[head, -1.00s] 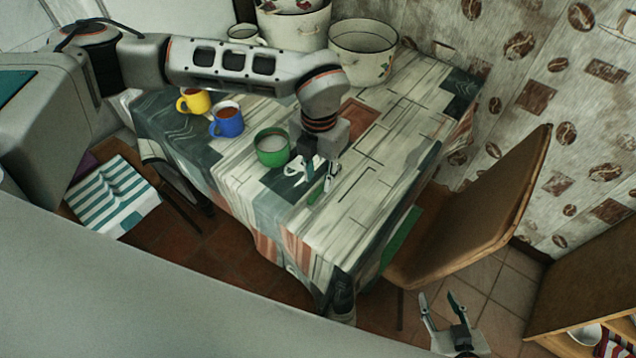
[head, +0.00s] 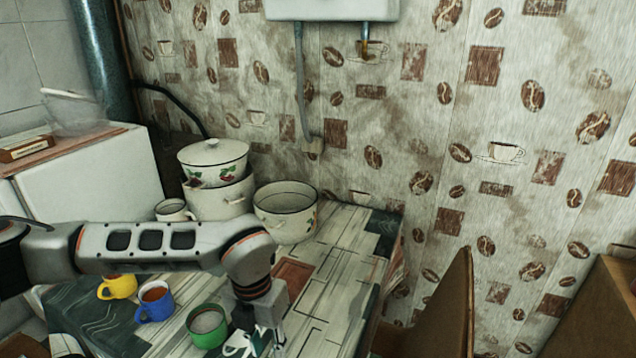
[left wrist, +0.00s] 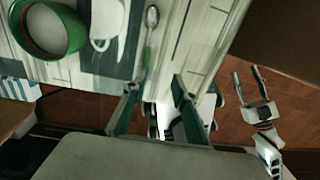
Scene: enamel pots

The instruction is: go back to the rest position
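My left gripper (head: 264,345) is in the lower part of the head view, over the front of the table, partly cut off by the bottom edge. In the left wrist view its two fingers (left wrist: 154,92) are spread with nothing between them. My right gripper shows at the right of the left wrist view (left wrist: 247,76), low beside the table, with its fingers apart and empty. It is outside the head view.
The table (head: 330,285) holds a yellow mug (head: 117,288), a blue mug (head: 155,305), a green mug (head: 207,328) and enamel pots (head: 286,222). A spoon (left wrist: 150,38) lies near the green mug. A chair (head: 440,310) stands at the right.

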